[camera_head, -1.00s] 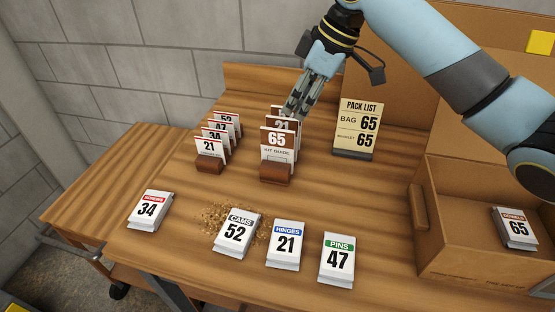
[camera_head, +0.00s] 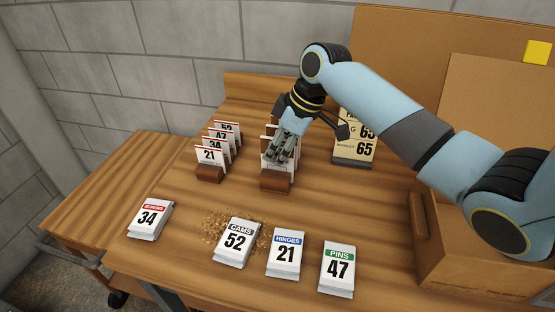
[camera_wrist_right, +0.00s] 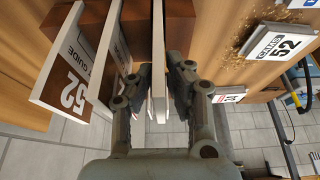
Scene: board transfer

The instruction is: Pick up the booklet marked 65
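The booklet marked 65 was at the front of the middle brown holder (camera_head: 275,182); my right gripper (camera_head: 281,150) now covers its number. White booklet edges show beside the fingers. In the right wrist view, the fingers (camera_wrist_right: 160,75) stand on either side of a thin upright booklet (camera_wrist_right: 158,45), very close to it. Whether they press on it I cannot tell, and its face is hidden. A booklet marked 52 (camera_wrist_right: 72,95) and another booklet stand left of the fingers. My left gripper is not in view.
A second holder (camera_head: 209,174) with several booklets, 21 in front, stands to the left. A pack list sign (camera_head: 352,160) is close behind right. Bags 34 (camera_head: 149,220), 52 (camera_head: 237,243), 21 (camera_head: 285,254) and 47 (camera_head: 337,270) lie in front. A cardboard box (camera_head: 455,255) stands right.

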